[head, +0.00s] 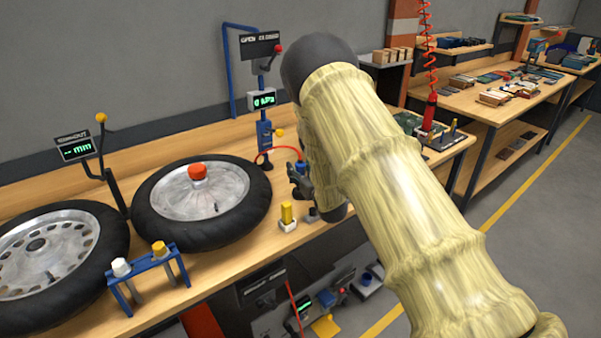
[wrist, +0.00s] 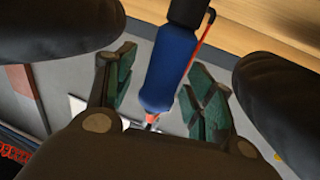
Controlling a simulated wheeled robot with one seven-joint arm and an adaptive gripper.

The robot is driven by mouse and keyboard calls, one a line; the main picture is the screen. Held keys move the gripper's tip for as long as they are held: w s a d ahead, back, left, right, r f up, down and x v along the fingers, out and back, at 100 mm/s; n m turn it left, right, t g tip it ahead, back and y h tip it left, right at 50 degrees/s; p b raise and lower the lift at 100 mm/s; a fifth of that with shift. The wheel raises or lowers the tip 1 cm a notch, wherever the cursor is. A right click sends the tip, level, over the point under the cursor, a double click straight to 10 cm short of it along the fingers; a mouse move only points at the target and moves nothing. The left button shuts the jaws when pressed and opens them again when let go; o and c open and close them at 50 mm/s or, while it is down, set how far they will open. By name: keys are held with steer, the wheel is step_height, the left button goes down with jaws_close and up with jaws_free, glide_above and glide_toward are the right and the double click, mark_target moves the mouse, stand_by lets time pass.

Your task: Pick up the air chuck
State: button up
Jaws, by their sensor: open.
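The air chuck (wrist: 166,62) is a blue cylinder with a black upper part and a thin red lever or hose along its side. In the wrist view it stands between the two green-padded fingers of my gripper (wrist: 160,92), which are open, with a visible gap on the left; the right pad is close to it. My arm hides part of this area.
A red hose (head: 268,152) arches from the blue gauge post (head: 264,130) to the chuck. A yellow-topped piece (head: 287,214) stands close in front of my gripper. A tyred wheel (head: 240,205) lies to the left. Another bench (head: 495,115) stands at the back right.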

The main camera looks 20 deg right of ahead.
steer(key=shift+c, duration=0.4)
steer(key=c, duration=1)
steer(key=shift+c, duration=0.2)
